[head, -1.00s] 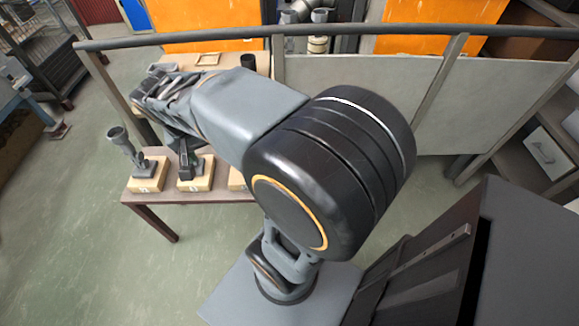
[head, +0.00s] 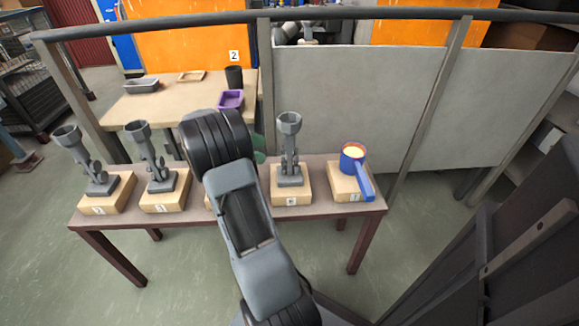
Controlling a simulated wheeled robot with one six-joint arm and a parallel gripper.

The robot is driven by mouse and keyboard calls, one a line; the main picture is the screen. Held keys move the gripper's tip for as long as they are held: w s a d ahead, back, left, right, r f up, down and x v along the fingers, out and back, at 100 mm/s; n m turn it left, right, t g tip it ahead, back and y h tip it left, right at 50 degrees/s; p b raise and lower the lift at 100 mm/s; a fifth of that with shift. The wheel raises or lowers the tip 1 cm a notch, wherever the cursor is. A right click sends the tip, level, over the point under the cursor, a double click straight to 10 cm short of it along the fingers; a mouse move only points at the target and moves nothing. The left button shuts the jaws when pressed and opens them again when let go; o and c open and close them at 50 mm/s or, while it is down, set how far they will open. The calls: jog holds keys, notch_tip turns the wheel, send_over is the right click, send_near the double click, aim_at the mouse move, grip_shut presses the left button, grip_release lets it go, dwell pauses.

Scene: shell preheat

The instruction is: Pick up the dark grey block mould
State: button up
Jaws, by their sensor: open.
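A grey, shallow, rectangular open mould (head: 141,87) lies at the left end of the back table; it best fits the dark grey block mould. A purple rectangular mould (head: 231,99) lies near that table's right end. My arm reaches up from the bottom across the front bench. Nothing visible touches the grey mould.
The front bench (head: 330,211) carries several wooden blocks with upright grey cup-topped pieces (head: 289,150) and a blue ladle (head: 352,160). The back table (head: 175,108) also holds a dark cup (head: 234,77) and pale frame (head: 191,76). A railing (head: 300,14) stands behind the bench.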

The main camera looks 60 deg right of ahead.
aim_at(290, 157)
jog(key=b+x, duration=0.2)
jog(key=x, duration=0.8)
jog(key=shift+s+f, duration=0.2)
jog(key=shift+c, duration=0.3)
jog(key=c, duration=1.2)
